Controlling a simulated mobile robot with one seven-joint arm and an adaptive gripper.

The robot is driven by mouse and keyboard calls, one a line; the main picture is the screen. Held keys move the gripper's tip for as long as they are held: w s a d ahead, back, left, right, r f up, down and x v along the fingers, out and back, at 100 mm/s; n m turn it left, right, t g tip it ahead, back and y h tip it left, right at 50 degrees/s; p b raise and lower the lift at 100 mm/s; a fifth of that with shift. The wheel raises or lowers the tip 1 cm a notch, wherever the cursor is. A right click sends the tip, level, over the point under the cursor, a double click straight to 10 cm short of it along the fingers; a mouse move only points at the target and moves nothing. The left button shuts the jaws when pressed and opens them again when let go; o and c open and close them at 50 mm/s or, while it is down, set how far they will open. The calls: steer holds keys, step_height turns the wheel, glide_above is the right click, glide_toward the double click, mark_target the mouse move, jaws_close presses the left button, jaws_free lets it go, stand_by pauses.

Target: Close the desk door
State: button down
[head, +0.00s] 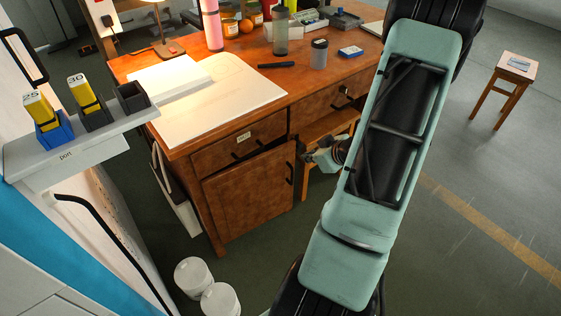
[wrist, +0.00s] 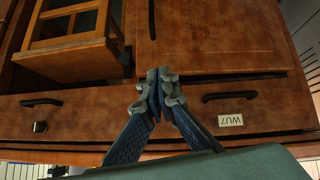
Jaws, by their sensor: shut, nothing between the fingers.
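The desk door (head: 245,200) is a brown wooden panel under the left drawer of the desk, with a dark upright handle (head: 289,173) near its right edge. It looks slightly ajar, with a dark gap along its top edge. In the wrist view, which is upside down, the door (wrist: 225,35) fills the upper right and its handle (wrist: 152,20) shows beside it. My gripper (head: 309,156) is just right of the door's handle edge. In the wrist view my gripper (wrist: 158,76) is shut and empty, its tips near the door's top corner. I cannot tell whether they touch it.
A wooden stool (wrist: 75,45) stands in the knee space beside the door. The drawer (head: 240,143) above carries a label. White containers (head: 205,285) stand on the floor in front of the desk at left. A grey shelf (head: 75,145) juts in at left.

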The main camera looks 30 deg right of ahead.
steer(key=m, duration=0.2)
steer(key=b, duration=0.6)
glide_toward(282, 145)
steer(key=shift+t, duration=0.3)
steer(key=f, duration=0.2)
steer(key=w+f, duration=0.1)
steer(key=f, duration=0.3)
steer(key=shift+w+a+f, duration=0.1)
steer(key=shift+w+f, duration=0.15)
steer(key=shift+w, duration=0.7)
steer(key=shift+w+r, duration=0.15)
steer(key=shift+w, duration=0.05)
steer(key=w+p, duration=0.2)
steer(key=w, duration=0.1)
steer(key=shift+w, duration=0.15)
steer(key=shift+w+r, duration=0.1)
steer(key=shift+w, duration=0.15)
